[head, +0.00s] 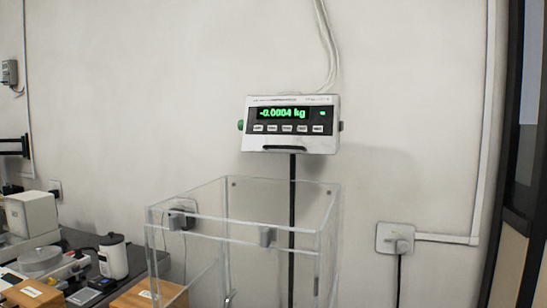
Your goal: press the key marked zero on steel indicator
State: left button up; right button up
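The steel indicator (291,146) is mounted on a black post (292,215) in front of the wall, upper middle of the head view. A row of several small pale keys (287,128) runs below the display. Their markings are too small to read, so I cannot tell which one is marked zero. Nothing touches the keys. Neither of my grippers is in view.
A clear open-topped draft shield (247,241) stands below and in front of the indicator. A dark table (78,238) at left holds a white canister (113,257), a wooden block (30,294) and other items. A wall socket (395,239) is at right. Space before the indicator's face looks clear.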

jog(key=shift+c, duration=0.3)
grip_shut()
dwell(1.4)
